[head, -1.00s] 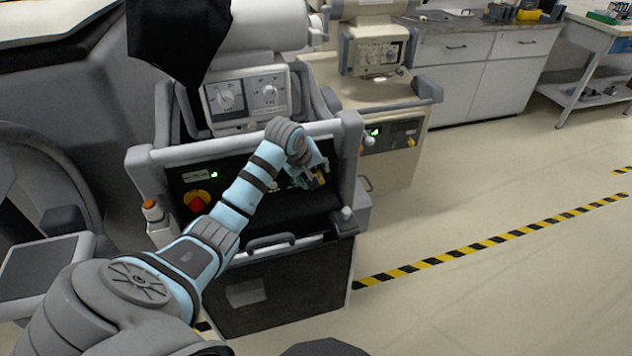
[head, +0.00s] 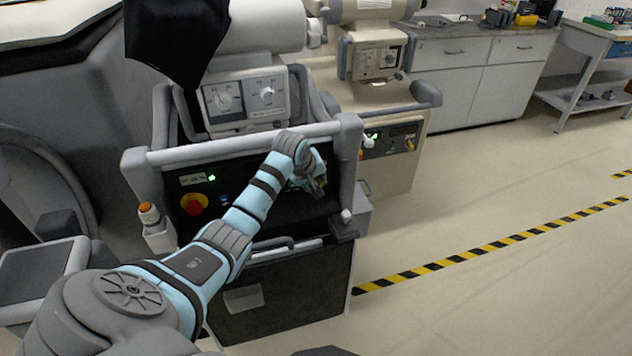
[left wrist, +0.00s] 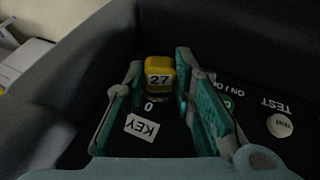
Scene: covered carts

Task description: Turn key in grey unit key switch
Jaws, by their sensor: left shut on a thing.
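The grey unit (head: 255,148) is a cart with a dark front panel, in the middle left of the head view. My left gripper (head: 316,186) is at the right part of that panel. In the left wrist view its teal fingers (left wrist: 178,82) are closed on the sides of a yellow key head (left wrist: 159,73) marked 27. A white KEY label (left wrist: 142,128) and a 0 mark lie on the panel beside it. The key switch itself is hidden under the key head. My right gripper is not in view.
A round white TEST button (left wrist: 280,125) and a green-lit ON/OFF control are close to the fingers. A red knob (head: 194,204) is on the panel's left. The cart's grey top rail runs above the panel. A beige cart (head: 395,165) stands behind. Floor is clear at right.

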